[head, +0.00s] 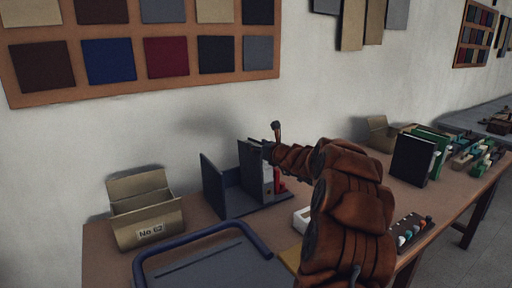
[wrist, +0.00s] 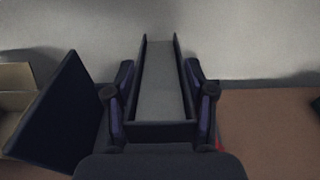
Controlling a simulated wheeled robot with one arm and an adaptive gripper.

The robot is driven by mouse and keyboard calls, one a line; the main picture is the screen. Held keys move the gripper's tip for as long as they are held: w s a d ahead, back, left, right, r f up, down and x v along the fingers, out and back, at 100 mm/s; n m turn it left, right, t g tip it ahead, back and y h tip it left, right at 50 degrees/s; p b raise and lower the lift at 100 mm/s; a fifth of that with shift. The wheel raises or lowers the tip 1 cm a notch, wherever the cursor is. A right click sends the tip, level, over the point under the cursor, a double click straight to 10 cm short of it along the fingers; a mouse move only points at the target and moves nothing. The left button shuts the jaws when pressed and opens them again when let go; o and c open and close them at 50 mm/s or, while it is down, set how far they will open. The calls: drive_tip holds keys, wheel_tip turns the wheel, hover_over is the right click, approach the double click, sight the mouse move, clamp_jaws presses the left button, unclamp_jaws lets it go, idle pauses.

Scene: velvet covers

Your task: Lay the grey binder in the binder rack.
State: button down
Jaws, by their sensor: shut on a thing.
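My gripper (head: 267,152) is shut on the grey binder (head: 250,172), which stands upright at the dark blue binder rack (head: 213,186) on the table. In the wrist view the two fingers of my gripper (wrist: 162,105) press on either side of the binder (wrist: 162,80), its dark covers outside and a grey band between them. The rack's left end panel (wrist: 58,118) stands to the left, apart from the binder. The binder's lower edge is hidden, so I cannot tell whether it rests on the rack's base.
A cardboard box (head: 146,212) marked No 62 stands left of the rack. A red item (head: 280,186) shows just right of the binder, and a white box (head: 301,219) is nearer. Black and green upright binders (head: 412,160) stand further right. The wall is close behind.

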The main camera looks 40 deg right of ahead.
drive_tip(key=shift+r, duration=0.1)
drive_tip(key=shift+c, duration=1.5)
unclamp_jaws()
drive_tip(key=shift+s, duration=0.1)
drive_tip(key=s+r, duration=0.1)
drive_tip(key=s, duration=1)
drive_tip(key=shift+s+a+r, duration=0.2)
drive_tip(key=shift+s+a, duration=0.15)
drive_tip(key=shift+s, duration=0.05)
drive_tip(key=shift+a, duration=0.1)
